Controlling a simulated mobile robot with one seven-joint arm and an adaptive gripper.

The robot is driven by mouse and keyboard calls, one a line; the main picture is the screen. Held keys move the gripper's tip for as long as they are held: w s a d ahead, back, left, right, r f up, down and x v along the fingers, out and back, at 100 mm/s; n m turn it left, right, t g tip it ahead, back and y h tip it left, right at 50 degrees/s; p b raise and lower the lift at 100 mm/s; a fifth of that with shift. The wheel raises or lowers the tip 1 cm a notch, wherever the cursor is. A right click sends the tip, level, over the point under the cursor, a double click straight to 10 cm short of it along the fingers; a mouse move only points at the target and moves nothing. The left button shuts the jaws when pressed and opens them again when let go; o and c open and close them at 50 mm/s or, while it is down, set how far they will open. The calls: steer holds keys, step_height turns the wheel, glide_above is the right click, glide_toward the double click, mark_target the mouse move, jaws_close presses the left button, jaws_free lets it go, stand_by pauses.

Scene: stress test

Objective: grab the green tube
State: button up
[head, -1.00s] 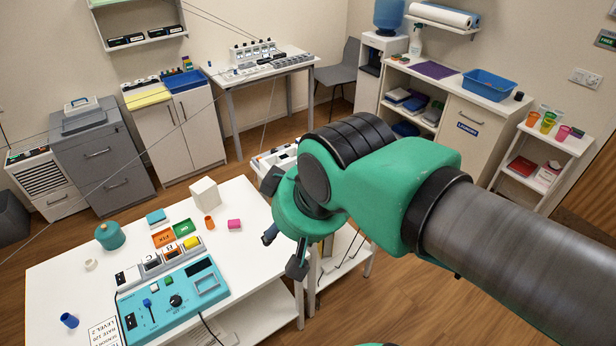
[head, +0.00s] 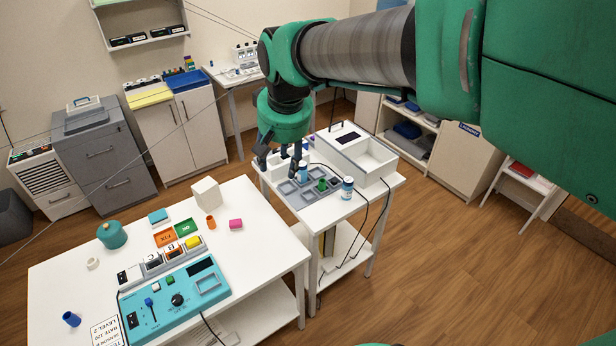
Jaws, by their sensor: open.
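A small green piece (head: 322,185), likely the green tube, stands in a grey compartment tray (head: 305,203) on the small white cart. It is too small to make out its exact shape. My gripper (head: 278,168) is open and points down over the back left of the cart, to the left of the green piece and apart from it. Nothing shows between its fingers. Part of the tray's back is close to or behind the fingers.
Two blue-and-white bottles, one behind the tray (head: 303,172) and one to its right (head: 347,188), flank the green piece. A white open box (head: 372,172) stands behind. The white table (head: 260,265) holds a teal control panel (head: 170,308) and loose coloured cylinders.

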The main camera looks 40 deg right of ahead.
steer(key=w+d+f+m+g, duration=0.1)
steer(key=w+d+f+m, duration=0.15)
steer(key=w+d, duration=0.5)
steer(key=m+g, duration=0.3)
glide_above(322, 186)
steer(key=w+d, duration=0.1)
step_height(322, 186, down, 23)
steer(key=shift+w+d+r+y, duration=0.15)
steer(key=shift+y, duration=0.15)
steer(key=shift+f+b, duration=0.3)
steer(key=shift+f, duration=4)
steer(key=shift+f+b, duration=0.5)
steer(key=shift+f, duration=2.1)
